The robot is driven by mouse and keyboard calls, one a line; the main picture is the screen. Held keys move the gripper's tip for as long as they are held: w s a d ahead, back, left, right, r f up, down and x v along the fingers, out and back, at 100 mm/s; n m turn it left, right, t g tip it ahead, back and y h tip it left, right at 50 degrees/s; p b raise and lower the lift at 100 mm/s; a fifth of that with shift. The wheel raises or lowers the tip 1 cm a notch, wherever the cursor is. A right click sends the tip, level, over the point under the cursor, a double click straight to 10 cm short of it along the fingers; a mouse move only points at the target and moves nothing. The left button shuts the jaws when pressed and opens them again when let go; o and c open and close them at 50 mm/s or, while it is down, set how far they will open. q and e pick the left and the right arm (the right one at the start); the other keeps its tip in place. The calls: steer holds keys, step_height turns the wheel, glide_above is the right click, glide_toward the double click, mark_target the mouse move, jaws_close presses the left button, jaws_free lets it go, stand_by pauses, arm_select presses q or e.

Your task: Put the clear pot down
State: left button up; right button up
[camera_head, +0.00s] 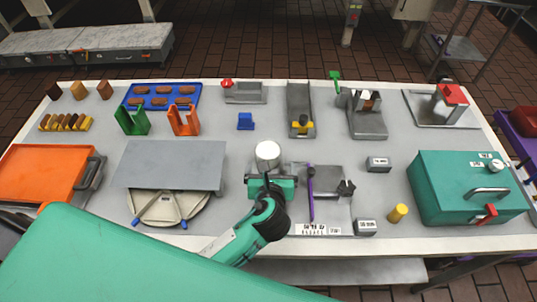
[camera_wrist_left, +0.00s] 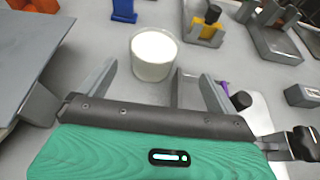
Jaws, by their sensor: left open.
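The clear pot (camera_head: 267,155) is a small see-through cup with white contents, upright near the middle of the table. In the left wrist view the pot (camera_wrist_left: 153,58) stands on the grey tabletop, just beyond my fingertips. My left gripper (camera_head: 268,178) is open and empty, its fingers spread left and right of the pot's line. In the left wrist view a gap shows between the gripper (camera_wrist_left: 158,78) and the pot. My right gripper is not in view.
A grey plate (camera_head: 172,162) lies left of the gripper. A purple-handled tool (camera_head: 310,190) and grey tray (camera_head: 335,215) are close on the right. A blue block (camera_head: 245,121) and yellow-knobbed holder (camera_head: 300,100) stand behind. A teal box (camera_head: 465,185) is far right.

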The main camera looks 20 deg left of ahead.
mark_target(270, 161)
arm_select(q)
steer(key=x, duration=0.3)
steer(key=shift+s+a, duration=0.1)
steer(key=shift+a, duration=0.05)
steer(key=shift+w+a+f, duration=0.15)
steer(key=shift+w, duration=0.3)
steer(key=x, duration=0.2)
steer(key=p+x, duration=0.1)
steer(key=x, duration=0.1)
steer(key=shift+w+a, duration=0.1)
steer(key=shift+a, duration=0.35)
steer(key=shift+w+f, duration=0.1)
steer(key=shift+w, duration=0.15)
steer(key=shift+c, duration=0.4)
steer(key=c, duration=1.2)
steer(key=shift+r, duration=0.45)
step_height(270, 161, up, 19)
steer(key=s+a+f+m+h, duration=0.3)
steer(key=s+a+f, duration=0.2)
steer(key=s, duration=0.7)
step_height(270, 161, down, 3)
steer(key=shift+r+t+h, duration=0.15)
steer(key=shift+t+h, duration=0.15)
steer(key=shift+h, duration=0.1)
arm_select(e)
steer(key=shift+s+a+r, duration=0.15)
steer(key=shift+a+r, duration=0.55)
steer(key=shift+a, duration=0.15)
